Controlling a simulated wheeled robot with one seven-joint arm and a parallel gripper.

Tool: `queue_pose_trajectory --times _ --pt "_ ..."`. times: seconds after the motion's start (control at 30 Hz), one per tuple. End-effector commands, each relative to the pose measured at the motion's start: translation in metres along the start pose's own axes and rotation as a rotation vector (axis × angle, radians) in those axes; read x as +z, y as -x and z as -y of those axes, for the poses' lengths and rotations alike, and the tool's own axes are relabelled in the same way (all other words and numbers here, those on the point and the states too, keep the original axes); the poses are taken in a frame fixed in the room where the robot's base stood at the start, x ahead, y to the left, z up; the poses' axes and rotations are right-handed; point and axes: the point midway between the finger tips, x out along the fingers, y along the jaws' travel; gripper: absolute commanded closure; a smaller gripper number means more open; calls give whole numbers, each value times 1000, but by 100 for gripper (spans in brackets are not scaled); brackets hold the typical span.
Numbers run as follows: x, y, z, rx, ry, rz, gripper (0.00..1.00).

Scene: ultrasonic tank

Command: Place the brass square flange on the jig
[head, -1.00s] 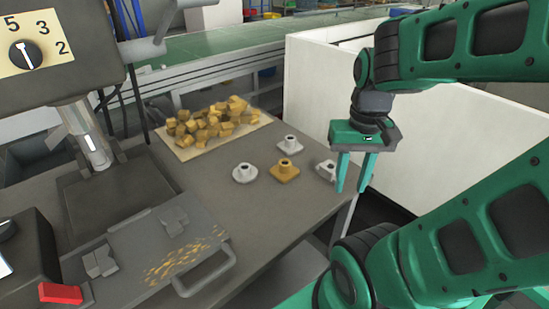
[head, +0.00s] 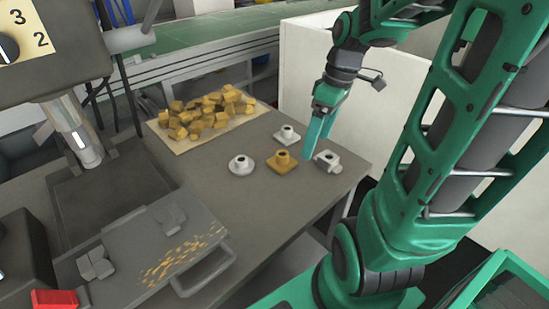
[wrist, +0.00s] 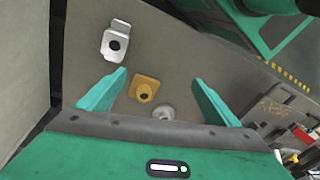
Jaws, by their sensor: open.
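The brass square flange (head: 282,162), with a round hub on top, lies on the grey table in the head view. It also shows in the wrist view (wrist: 147,80), between my open fingers and nearer the left one. My gripper (head: 314,145) is open and empty, pointing down above the table just right of and behind the flange; its fingers also show in the wrist view (wrist: 161,80). The jig seems to be the grey plate (head: 130,240) with two stepped blocks at the lower left, with brass chips scattered on it and a handle at its right.
Around the flange are a round pale flange (head: 242,165), a pale square flange (head: 288,135) and a grey lug part (head: 327,161). A tray (head: 190,146) of brass pieces stands behind. A press spindle (head: 82,140) stands left. A white wall (head: 385,130) rises behind the table's right edge.

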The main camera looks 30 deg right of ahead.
Motion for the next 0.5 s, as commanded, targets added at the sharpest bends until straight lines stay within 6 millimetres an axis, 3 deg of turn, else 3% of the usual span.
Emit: queue_pose_trajectory --times 0.2,0.33,0.5 --pt "-53 -13 -32 -79 556 -98 15" --pt "-69 -18 -43 -97 770 -152 15" --pt "-79 -24 -48 -103 893 -188 15"
